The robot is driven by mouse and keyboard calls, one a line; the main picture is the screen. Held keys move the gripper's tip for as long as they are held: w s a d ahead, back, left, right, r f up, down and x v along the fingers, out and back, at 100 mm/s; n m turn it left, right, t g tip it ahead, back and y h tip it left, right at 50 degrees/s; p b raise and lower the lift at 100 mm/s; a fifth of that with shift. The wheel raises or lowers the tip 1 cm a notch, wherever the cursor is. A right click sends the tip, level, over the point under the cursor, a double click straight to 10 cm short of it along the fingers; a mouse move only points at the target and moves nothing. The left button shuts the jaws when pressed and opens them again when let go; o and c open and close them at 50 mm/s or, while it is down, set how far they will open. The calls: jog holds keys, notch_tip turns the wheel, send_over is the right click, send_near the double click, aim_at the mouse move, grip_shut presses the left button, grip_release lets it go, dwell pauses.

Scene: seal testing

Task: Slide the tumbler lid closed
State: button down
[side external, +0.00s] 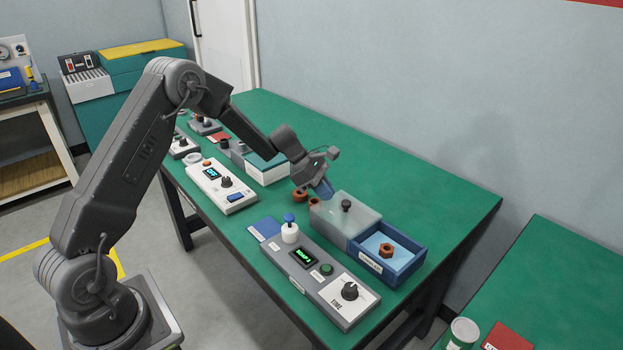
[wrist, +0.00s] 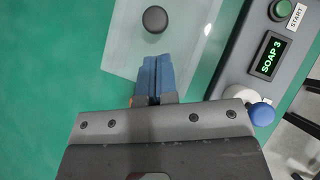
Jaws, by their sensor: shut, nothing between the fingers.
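The translucent lid (side external: 332,216) with a black knob (side external: 346,205) sits to the left of an open blue box (side external: 407,262), beside its open top. An orange-brown nut (side external: 387,250) lies in the box. In the wrist view the lid (wrist: 118,42) and its knob (wrist: 154,19) show at the top. My gripper (side external: 327,194) is shut and empty, its blue fingertips pointing down over the lid's left end. The fingertips (wrist: 155,60) stand apart from the knob, on its left side in the side view. Whether they touch the lid is unclear.
A grey control unit (side external: 300,262) with a green display, a start button and a time dial stands along the front side. Loose orange-brown rings (side external: 299,195) lie near my gripper. The green table behind is clear.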

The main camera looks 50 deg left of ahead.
jog(key=shift+w+d+f, duration=0.1)
jog(key=shift+w+d, duration=0.15)
jog(key=shift+d, duration=0.25)
jog(key=shift+w+d+f, duration=0.1)
jog(key=shift+w+d, duration=0.15)
jog(key=shift+d, duration=0.25)
jog(key=d, duration=1.5)
jog(key=shift+s, duration=0.1)
